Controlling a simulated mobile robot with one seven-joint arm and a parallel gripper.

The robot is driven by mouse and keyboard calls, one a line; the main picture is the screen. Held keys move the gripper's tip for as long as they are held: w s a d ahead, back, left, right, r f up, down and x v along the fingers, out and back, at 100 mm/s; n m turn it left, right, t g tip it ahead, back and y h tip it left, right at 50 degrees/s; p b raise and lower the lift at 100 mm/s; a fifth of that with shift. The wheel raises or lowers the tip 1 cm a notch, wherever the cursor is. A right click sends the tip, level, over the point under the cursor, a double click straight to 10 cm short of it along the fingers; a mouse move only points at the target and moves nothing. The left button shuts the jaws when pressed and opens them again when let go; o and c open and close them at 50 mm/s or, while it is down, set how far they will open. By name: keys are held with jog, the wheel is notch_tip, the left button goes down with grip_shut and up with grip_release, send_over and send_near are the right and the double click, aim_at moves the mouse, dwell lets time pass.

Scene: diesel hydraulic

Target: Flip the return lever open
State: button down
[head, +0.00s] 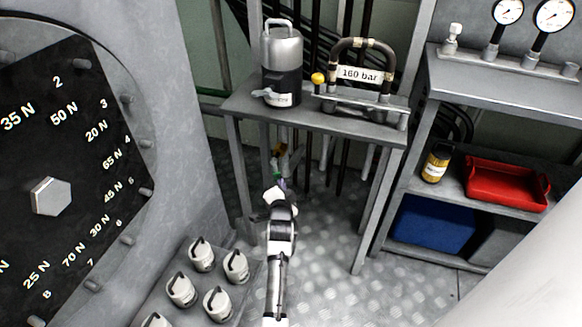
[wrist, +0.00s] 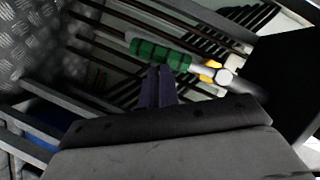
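A green-handled lever (wrist: 160,54) joins a grey and yellow valve (wrist: 212,73) in the wrist view, and no label on it is readable. In the head view, yellow and grey valve parts (head: 283,153) show small under the table, and the lever's handle is hard to make out there. My gripper (wrist: 158,88) has its two dark purple fingers close together, with their tips just short of the green handle. I see nothing between them, and whether they touch the handle is unclear. In the head view my gripper (head: 277,184) is below the table.
The grey metal table (head: 235,108) carries a steel-and-black canister (head: 283,60) and a "160 bar" frame (head: 360,73). Its legs and dark vertical pipes surround the valve. Grey-white capped weights (head: 202,255) stand at lower left. A shelf with a red tray (head: 507,185) is on the right.

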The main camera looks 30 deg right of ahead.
jog(key=shift+w+a+f, duration=0.15)
jog(key=shift+w+f, duration=0.05)
jog(key=shift+f, duration=0.15)
jog(key=shift+a+f, duration=0.1)
dwell(0.4)
